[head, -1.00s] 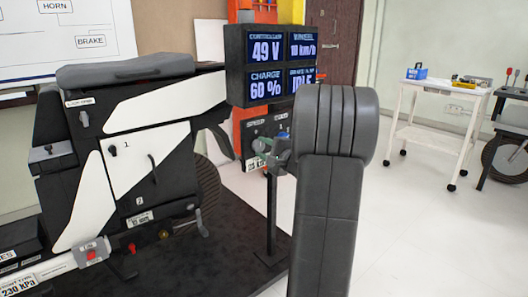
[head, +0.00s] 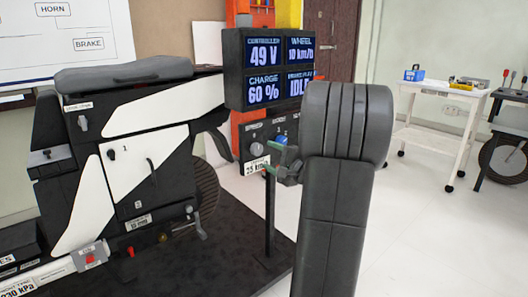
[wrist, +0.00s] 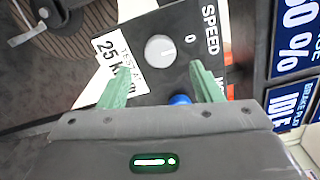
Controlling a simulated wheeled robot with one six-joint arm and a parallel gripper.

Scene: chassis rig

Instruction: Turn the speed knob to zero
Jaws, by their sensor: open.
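The speed knob (head: 257,149) is a round grey dial on the black control panel (head: 246,135) below the display, under the word SPEED. In the wrist view the knob (wrist: 160,49) shows a pale pointer line, and a 0 is printed beside it towards the word SPEED. My gripper (head: 281,162) has green fingers and is in front of the panel, to the right of the knob in the head view. In the wrist view my gripper (wrist: 160,70) is open and empty, its fingertips apart on either side below the knob, not visibly touching it.
A blue knob (wrist: 180,99) is partly hidden behind my gripper. A white 25 km/h label (head: 256,165) hangs below the speed knob. The display (head: 280,67) reads wheel 10 km/h. A motorcycle-like rig (head: 140,150) stands left; a white trolley (head: 440,110) stands right.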

